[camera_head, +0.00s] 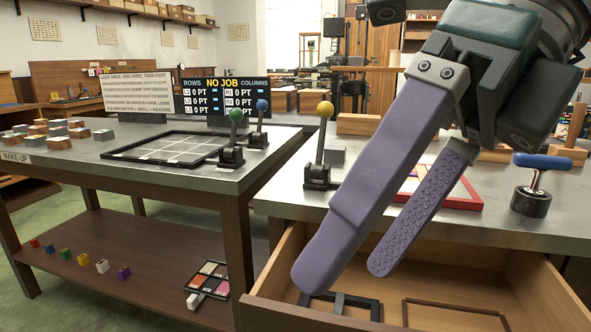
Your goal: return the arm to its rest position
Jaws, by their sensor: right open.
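My right gripper (340,268) comes in from the upper right, close to the camera. Its two long purple fingers point down and to the left, spread apart with nothing between them. In the picture the fingertips overlap the open wooden drawer (548,292) at the front of the right-hand table. I cannot tell how high they are above it. My left gripper does not show.
A lever with a yellow ball (319,145) stands left of my fingers; green (234,137) and blue (259,124) levers stand beside a gridded tray (118,155). A blue-handled tool (533,185) and a red-edged frame (462,202) are on the right table. Metal blocks sit far left.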

